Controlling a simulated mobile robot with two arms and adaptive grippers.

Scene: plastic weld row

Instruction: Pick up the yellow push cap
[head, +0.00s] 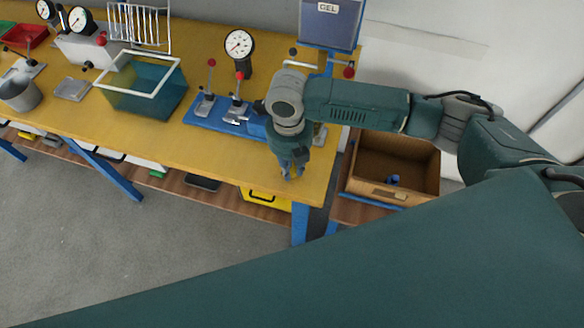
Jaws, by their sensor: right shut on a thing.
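My right gripper (292,173) points down at the front right corner of the yellow tabletop (235,165). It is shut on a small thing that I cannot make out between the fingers. I cannot tell a yellow push cap apart from the yellow tabletop anywhere in the head view; the gripper and my right arm hide part of the corner. My left gripper is not in view.
A blue fixture with red-knobbed levers (222,112) stands just behind the gripper, with a dial gauge (238,46) behind it. A teal bin (150,96) stands further left. A brown open box (363,184) sits lower, right of the table.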

